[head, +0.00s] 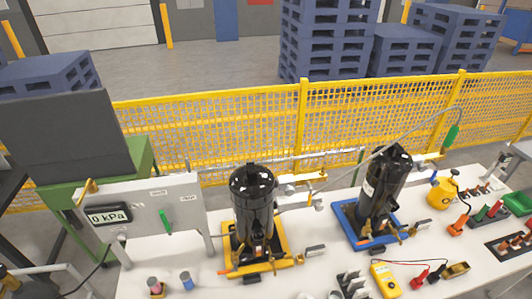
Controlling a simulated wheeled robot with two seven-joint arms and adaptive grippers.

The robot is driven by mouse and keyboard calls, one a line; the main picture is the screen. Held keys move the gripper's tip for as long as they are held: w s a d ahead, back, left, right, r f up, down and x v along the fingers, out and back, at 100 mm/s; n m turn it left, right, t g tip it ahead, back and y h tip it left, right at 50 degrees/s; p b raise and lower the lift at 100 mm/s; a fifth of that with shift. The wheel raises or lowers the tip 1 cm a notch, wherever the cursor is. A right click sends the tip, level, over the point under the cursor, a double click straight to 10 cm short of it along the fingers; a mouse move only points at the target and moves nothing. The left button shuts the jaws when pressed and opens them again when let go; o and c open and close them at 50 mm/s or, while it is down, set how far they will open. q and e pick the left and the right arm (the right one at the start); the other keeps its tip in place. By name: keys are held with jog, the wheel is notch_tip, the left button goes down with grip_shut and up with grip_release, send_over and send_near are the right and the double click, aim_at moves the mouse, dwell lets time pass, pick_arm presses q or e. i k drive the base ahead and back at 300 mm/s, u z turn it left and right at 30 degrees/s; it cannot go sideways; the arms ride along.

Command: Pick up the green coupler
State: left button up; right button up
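The green coupler (451,136) looks like the green piece on a grey hose. It hangs at upper right, in front of the yellow fence and above the back edge of the white bench. The hose loops over from the piping in the middle. A smaller green handle (166,220) sits on the grey gauge panel (150,205) at left, whose display reads 0 kPa. Neither of my grippers can be made out in the head view, and nothing is seen touching the green coupler.
Two black compressors stand on the white bench, one on a yellow base (277,262), one on a blue base (352,238). A yellow meter (386,280) and several small tools lie at right. A yellow mesh fence (230,125) runs behind. Some bench front is bare.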

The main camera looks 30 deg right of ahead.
aim_at(452, 132)
jog(key=z, duration=2.4)
jog(key=k, duration=0.5)
jog(key=z, duration=1.25)
jog(key=i, duration=3.8)
jog(key=u, duration=1.85)
